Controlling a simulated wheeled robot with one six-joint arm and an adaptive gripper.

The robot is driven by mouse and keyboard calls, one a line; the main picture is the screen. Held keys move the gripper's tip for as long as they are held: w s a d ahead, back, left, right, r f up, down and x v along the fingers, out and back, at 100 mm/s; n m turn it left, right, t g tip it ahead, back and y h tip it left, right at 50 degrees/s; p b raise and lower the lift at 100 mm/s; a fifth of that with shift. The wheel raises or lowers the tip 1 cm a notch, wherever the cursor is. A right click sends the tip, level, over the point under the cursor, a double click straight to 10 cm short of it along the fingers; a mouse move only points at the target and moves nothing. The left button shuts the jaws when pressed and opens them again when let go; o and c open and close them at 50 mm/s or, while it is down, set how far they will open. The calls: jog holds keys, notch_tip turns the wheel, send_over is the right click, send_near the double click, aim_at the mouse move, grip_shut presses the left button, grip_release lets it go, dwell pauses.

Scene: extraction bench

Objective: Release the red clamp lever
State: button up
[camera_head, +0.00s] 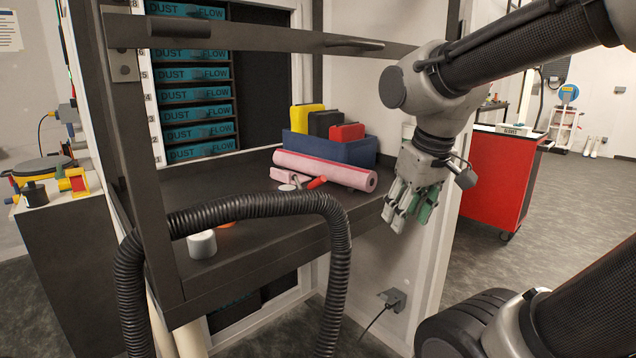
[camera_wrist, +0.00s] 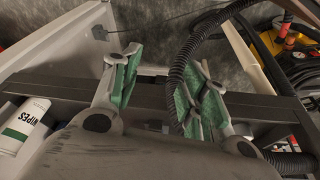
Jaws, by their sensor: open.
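The red clamp lever (camera_head: 317,183) is small in the head view, on the dark bench (camera_head: 175,185) just in front of the pink roll (camera_head: 325,168). It sits on a small silver clamp-like part (camera_head: 289,185); whether the clamp is closed is too small to tell. My gripper (camera_head: 408,215) is to the right of the lever, near the bench's right end, apart from it, with its fingers pointing down. In the wrist view my gripper (camera_wrist: 165,80) shows green-padded fingers spread apart with nothing between them. I cannot pick out the lever in the wrist view.
A black corrugated hose (camera_head: 240,208) arches across the bench front. A dark metal bar (camera_head: 270,38) crosses above the bench. A blue bin (camera_head: 358,152) stands behind the roll. A white cylinder (camera_head: 202,245) is at front left. A wipes canister (camera_wrist: 22,125) shows in the wrist view.

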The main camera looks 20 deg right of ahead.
aim_at(318, 182)
jog(key=w+a+n, duration=0.1)
jog(key=w+a, duration=0.1)
jog(key=w, duration=0.6)
jog(key=w+a+n+t, duration=0.1)
jog(key=w+a+n, duration=0.1)
jog(key=w, duration=0.6)
jog(key=w+a+n, duration=0.1)
jog(key=w+a, duration=0.2)
jog(key=w, duration=0.6)
jog(key=shift+a+n+y, duration=0.3)
jog(key=shift+a+n, duration=0.05)
jog(key=shift+n, duration=0.05)
jog(key=shift+w+a+f, duration=0.1)
jog(key=shift+w+f, duration=0.65)
jog(key=shift+w, duration=0.1)
jog(key=shift+w+f, duration=0.3)
jog(key=shift+f, duration=0.35)
jog(key=shift+s+t, duration=0.1)
jog(key=shift+t, duration=0.2)
grip_shut()
